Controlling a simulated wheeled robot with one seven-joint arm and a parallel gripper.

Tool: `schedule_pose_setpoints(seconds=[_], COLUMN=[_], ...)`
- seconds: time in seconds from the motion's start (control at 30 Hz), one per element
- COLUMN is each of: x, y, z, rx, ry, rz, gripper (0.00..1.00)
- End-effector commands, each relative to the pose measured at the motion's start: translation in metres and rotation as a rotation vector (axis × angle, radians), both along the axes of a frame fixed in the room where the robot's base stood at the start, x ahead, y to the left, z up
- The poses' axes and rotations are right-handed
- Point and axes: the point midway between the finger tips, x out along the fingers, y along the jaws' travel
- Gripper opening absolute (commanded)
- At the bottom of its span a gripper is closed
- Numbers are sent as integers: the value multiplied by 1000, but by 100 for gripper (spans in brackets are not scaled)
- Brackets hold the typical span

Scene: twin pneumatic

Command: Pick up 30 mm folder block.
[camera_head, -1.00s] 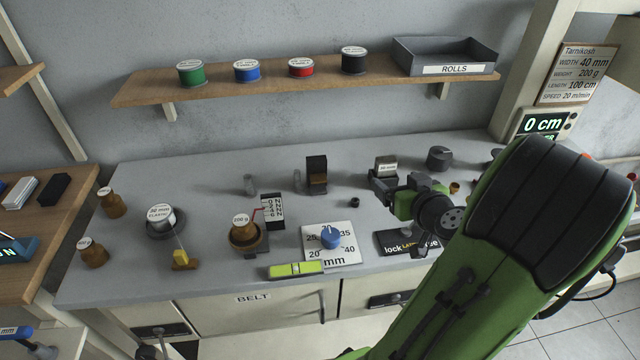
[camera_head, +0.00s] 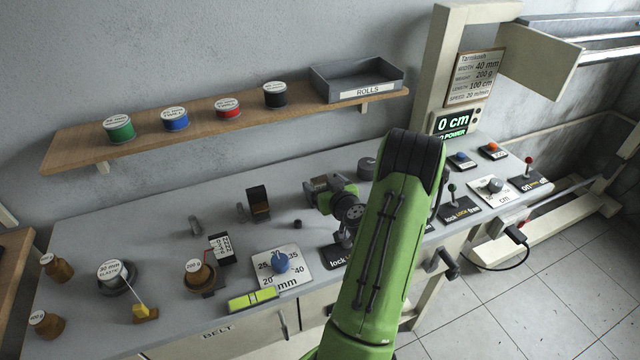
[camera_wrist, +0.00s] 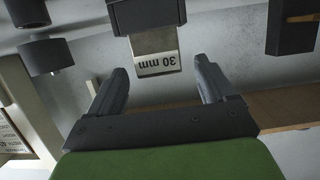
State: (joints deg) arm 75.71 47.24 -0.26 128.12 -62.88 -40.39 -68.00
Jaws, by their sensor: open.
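My gripper (camera_wrist: 160,66) is open, with one finger on each side of the labelled end. Gaps show between the block and both fingers. I cannot tell how deep the block sits between the fingertips. In the head view my gripper (camera_head: 322,190) is over the bench, and it hides the block.
A dark-and-brown block (camera_head: 258,203) stands left of my gripper, with a small dark cylinder (camera_head: 297,224) nearby. A dark knob (camera_head: 367,168) is behind to the right. A shelf (camera_head: 230,124) holding spools runs behind.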

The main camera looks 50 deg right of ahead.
Motion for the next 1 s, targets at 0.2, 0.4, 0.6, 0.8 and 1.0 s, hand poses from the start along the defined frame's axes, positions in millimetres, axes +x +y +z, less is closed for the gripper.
schedule_pose_setpoints(seconds=[0.2, 0.4, 0.6, 0.8, 1.0], x=[34, 39, 39, 39, 39], y=[-20, -24, -24, -24, -24], z=[-7, -12, -12, -12, -11], rx=[-3, 0, 0, 0, -1], ry=[0, 0, 0, 0, -2], rz=[5, 1, 1, 1, 1], gripper=[83, 83, 65, 34, 19])
